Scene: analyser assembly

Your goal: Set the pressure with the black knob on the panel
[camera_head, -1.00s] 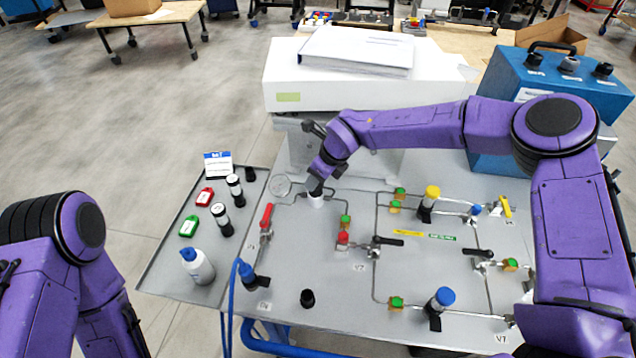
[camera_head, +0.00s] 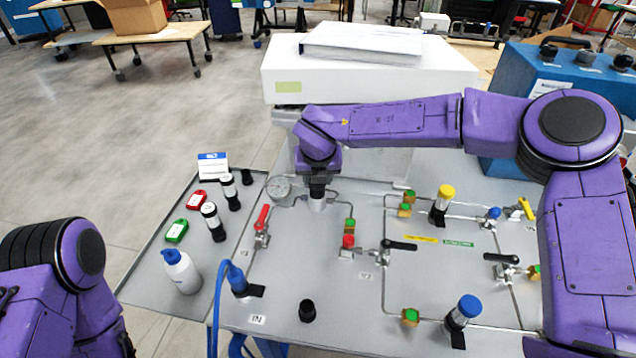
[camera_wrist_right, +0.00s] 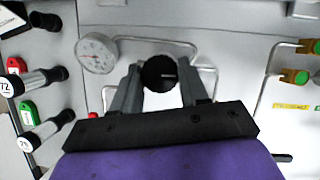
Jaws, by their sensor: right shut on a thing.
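The black knob (camera_wrist_right: 160,73) has a pale mark on its face. In the right wrist view it sits between the two fingers of my right gripper (camera_wrist_right: 160,92), which is shut on it. In the head view my right gripper (camera_head: 318,190) points down onto the pale regulator body (camera_head: 317,204) at the panel's back left and hides the knob. The round pressure gauge (camera_head: 278,188) is just left of it and also shows in the wrist view (camera_wrist_right: 97,53); its reading is too small to tell. My left gripper is out of view.
The panel (camera_head: 335,285) carries pipes, a red-handled valve (camera_head: 262,222), black-handled valves (camera_head: 398,245) and a black cap (camera_head: 307,311). A side tray (camera_head: 150,285) holds a white bottle (camera_head: 181,271) and vials. A white box (camera_head: 290,78) stands behind.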

